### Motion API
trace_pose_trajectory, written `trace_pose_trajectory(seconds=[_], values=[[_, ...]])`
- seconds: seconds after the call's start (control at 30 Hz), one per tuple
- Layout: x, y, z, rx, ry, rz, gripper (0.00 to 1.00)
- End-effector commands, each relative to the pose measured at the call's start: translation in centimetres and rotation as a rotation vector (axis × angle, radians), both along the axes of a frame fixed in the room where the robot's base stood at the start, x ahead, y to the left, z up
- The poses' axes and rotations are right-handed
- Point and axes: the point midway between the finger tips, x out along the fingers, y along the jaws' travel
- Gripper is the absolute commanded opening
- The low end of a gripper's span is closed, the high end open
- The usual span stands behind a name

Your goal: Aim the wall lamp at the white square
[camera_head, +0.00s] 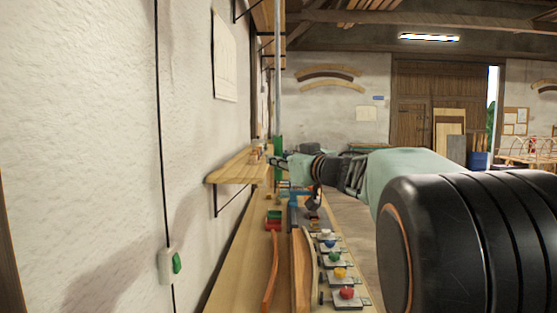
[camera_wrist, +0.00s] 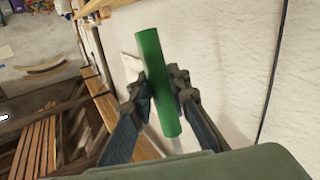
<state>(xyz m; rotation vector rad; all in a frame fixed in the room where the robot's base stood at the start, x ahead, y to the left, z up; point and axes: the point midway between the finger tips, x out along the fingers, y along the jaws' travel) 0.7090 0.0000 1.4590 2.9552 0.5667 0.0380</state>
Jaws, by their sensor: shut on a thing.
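A green cylinder (camera_wrist: 158,85) stands between the fingers of my gripper (camera_wrist: 157,92) in the wrist view, and the fingers are shut on it. In the head view the green cylinder (camera_head: 278,152) is upright beside a grey vertical pole, with my gripper (camera_head: 277,161) at it. I cannot tell whether it is part of the wall lamp; no lamp head or light spot shows clearly. A pale sheet (camera_head: 224,57) hangs on the left wall. A small white sheet (camera_head: 366,113) is on the back wall. I cannot tell which is the white square.
A wooden wall shelf (camera_head: 236,166) juts out just left of my gripper. Below runs a bench (camera_head: 240,268) with curved laths (camera_head: 302,270) and several clamps with coloured knobs (camera_head: 340,274). A switch with a green rocker (camera_head: 170,263) hangs on a black cable at the left wall.

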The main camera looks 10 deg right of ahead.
Motion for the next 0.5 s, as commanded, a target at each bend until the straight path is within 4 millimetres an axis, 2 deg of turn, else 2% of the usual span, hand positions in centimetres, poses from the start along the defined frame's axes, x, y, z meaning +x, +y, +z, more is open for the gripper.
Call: trace_pose_trajectory(seconds=[0.23,0.5], values=[[-0.4,0.0,0.2,0.002,0.007,-0.001,0.00],[-3.5,0.6,-0.2,0.016,0.066,-0.002,0.00]])
